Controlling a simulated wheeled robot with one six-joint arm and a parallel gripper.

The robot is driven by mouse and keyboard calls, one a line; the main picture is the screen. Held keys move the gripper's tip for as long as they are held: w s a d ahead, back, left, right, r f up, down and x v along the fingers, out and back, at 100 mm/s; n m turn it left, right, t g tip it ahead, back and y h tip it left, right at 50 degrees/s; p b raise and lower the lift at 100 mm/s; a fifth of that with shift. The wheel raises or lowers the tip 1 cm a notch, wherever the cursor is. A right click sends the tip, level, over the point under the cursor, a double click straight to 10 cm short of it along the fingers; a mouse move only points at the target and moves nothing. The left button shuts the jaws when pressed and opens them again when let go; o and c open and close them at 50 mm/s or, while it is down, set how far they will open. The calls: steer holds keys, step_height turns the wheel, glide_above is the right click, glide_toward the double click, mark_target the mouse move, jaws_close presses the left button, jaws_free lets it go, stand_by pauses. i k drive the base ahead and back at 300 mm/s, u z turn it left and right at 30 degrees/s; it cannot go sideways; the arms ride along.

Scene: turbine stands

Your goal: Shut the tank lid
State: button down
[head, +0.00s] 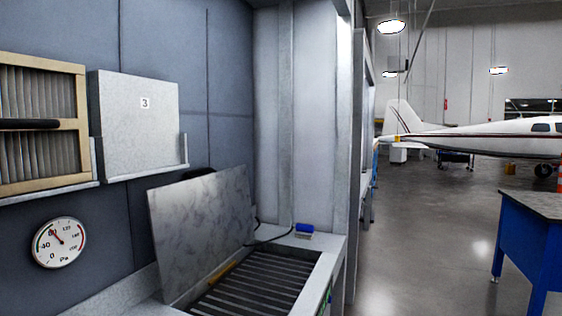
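The tank lid (200,232) is a mottled grey metal panel. It stands raised and tilted up along the left side of the tank (318,272). The tank's opening shows dark parallel slats inside, with a yellowish strip near the foot of the lid. The near end of the tank is cut off by the bottom of the picture. My gripper is not in the head view.
A blue block (304,229) and a dark cable are at the tank's far end. On the wall are a pleated filter (42,150), a grey panel marked 3 (138,125) and a round gauge (58,243). A blue workbench (530,238) stands at right; open floor (425,235) lies between.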

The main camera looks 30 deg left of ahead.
mark_target(196, 224)
steer(key=u, duration=0.15)
steer(key=i, duration=1.4)
steer(key=u, duration=0.6)
